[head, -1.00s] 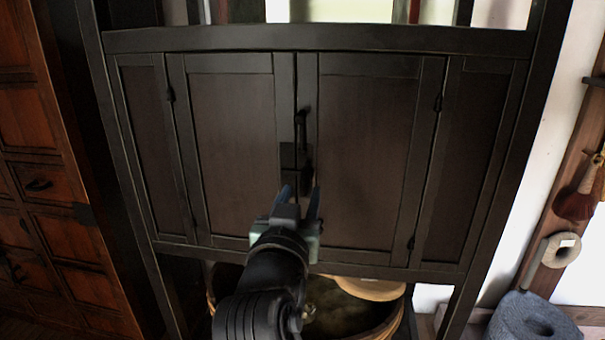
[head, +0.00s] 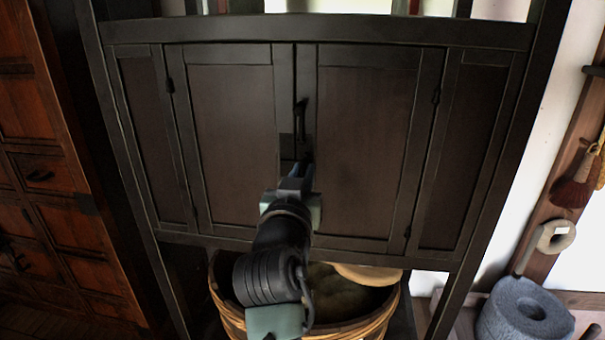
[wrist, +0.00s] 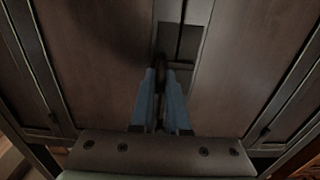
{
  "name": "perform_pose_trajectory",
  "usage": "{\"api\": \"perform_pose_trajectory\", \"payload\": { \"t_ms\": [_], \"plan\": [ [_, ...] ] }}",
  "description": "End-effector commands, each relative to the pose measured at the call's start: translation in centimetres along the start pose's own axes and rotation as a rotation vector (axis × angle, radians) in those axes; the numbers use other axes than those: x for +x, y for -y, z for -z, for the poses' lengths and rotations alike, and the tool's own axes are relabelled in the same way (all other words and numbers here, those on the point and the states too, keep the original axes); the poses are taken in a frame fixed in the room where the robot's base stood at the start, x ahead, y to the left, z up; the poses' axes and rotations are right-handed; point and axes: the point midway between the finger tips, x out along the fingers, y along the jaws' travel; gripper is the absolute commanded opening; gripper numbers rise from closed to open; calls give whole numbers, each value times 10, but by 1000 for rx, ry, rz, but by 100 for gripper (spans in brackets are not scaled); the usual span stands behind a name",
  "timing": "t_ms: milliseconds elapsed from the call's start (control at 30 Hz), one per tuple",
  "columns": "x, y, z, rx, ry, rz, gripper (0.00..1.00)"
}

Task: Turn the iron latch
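The dark iron latch (head: 301,118) is on the meeting stiles of the two cabinet doors, with its upper part clear in the head view. Its lower end is partly hidden behind my gripper (head: 303,172). In the wrist view, my gripper's blue fingers (wrist: 161,78) are close together, one on each side of the dark end of the latch (wrist: 161,62). They appear shut on it, though the contact itself is dark and hard to see. Both cabinet doors (head: 365,150) are closed.
A woven basket (head: 228,312) with a pale lid-like disc (head: 368,274) stands under the cabinet. A brown drawer chest (head: 45,150) is at the left. A grey quern stone (head: 525,312) and a hanging brush (head: 573,190) are at the right.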

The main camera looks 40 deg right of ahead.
Motion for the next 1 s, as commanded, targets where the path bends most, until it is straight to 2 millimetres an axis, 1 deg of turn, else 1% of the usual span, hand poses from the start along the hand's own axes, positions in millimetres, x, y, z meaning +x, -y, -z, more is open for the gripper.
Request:
{"api": "perform_pose_trajectory", "payload": {
  "t_ms": [367, 567, 767, 1000],
  "plan": [
    [0, 0, 0, -6, 0, 0, 0],
    [0, 0, 0, -60, 1, 0, 0],
    [0, 1, 0, -186, 2, 0, 0],
    [0, 2, 0, -404, 3, 0, 0]
  ]
}}
